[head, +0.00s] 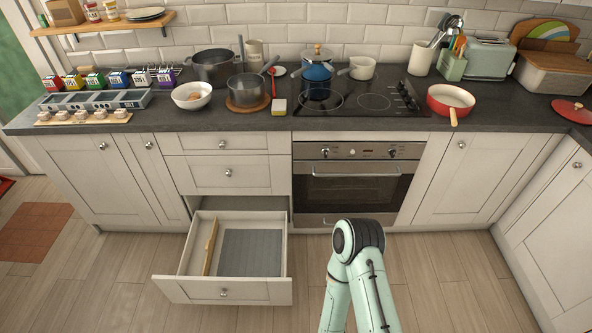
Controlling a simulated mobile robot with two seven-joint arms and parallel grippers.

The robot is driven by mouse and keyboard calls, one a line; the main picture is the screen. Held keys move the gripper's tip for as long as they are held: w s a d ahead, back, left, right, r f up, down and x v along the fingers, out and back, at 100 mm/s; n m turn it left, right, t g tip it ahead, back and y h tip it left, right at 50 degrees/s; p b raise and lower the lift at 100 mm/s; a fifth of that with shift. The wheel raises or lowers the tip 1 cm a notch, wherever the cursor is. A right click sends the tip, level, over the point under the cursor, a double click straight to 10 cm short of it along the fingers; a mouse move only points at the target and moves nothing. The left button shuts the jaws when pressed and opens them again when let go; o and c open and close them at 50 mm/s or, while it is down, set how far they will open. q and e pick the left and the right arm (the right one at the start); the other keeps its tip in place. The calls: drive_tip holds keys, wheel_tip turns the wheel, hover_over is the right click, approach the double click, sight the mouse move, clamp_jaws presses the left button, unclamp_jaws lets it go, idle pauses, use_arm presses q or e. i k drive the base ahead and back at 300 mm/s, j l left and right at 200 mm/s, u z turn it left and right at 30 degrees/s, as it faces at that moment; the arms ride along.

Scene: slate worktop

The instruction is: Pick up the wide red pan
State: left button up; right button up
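The wide red pan (437,108) stands on the slate worktop (330,123), just right of the black hob (375,104). It is red outside and cream inside, and it looks empty. Its wooden handle (453,118) points toward the front edge of the worktop. One of my mint-green arms shows at the bottom centre, in front of the oven and well short of the pan. No gripper can be seen on it. Neither of my grippers is in view.
A red lid (572,108) lies at the far right. A blue pot (318,72) and a white saucepan (362,68) stand on the hob. A lower drawer (190,290) is pulled out at left. A toaster (488,58) stands behind the pan.

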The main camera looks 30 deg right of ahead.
sight(454, 102)
drive_tip(key=z, duration=2.1)
drive_tip(key=u, duration=0.45)
drive_tip(key=i+l+u, duration=0.15)
drive_tip(key=u, duration=0.25)
drive_tip(key=i+l+u, duration=0.15)
drive_tip(key=u, duration=0.2)
drive_tip(key=i+l+u, duration=0.1)
drive_tip(key=l+u, duration=0.3)
drive_tip(key=i+l+u, duration=0.2)
drive_tip(key=l, duration=0.25)
drive_tip(key=l+u, duration=0.2)
drive_tip(key=l, duration=0.3)
drive_tip(key=l+u, duration=0.15)
drive_tip(key=l, duration=0.9)
drive_tip(key=i, duration=0.05)
